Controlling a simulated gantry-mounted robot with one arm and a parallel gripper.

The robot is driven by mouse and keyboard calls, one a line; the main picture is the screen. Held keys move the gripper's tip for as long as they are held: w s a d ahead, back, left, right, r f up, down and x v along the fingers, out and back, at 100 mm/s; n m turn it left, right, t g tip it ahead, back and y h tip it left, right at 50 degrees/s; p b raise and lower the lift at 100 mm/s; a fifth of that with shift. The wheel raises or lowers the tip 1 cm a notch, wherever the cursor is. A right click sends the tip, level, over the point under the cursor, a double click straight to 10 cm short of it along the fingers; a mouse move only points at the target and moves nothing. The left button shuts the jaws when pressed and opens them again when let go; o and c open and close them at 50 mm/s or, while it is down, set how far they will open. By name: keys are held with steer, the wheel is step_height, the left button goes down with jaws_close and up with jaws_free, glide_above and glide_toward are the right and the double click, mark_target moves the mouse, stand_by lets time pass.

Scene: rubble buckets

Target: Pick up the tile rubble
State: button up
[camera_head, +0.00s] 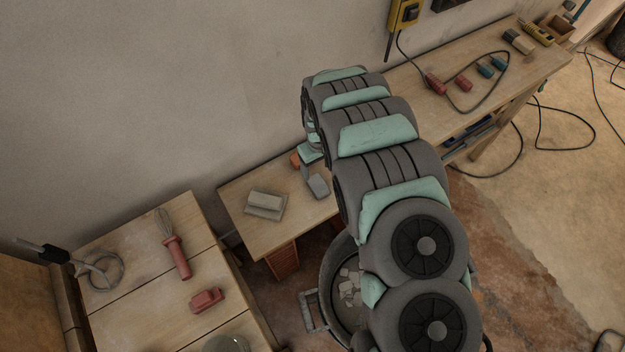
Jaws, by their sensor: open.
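A small reddish piece (296,160), possibly the tile rubble, lies at the back of the low wooden bench, partly covered by my arm. A grey block (318,186) lies just to its right and nearer. A pale grey block-like piece (265,205) lies further left on the same bench. My gripper (308,172) is low over the bench beside the reddish piece and the grey block. It is small and mostly hidden behind my own arm. It is open, and I cannot tell whether it touches either piece.
A dark bucket (326,290) with pale rubble fragments (349,287) stands on the floor, partly behind my arm. The left workbench (130,300) holds a whisk-like tool (174,245) and a red object (205,299). The right workbench (425,115) holds cables and tools.

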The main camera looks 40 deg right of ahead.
steer(key=b, duration=0.1)
glide_above(318, 185)
step_height(318, 185, down, 5)
steer(key=shift+s+d+f, duration=0.1)
steer(key=shift+s, duration=0.05)
steer(key=shift+f+b, duration=0.8)
steer(key=shift+f, duration=1.55)
steer(key=shift+w, duration=0.2)
jaws_close()
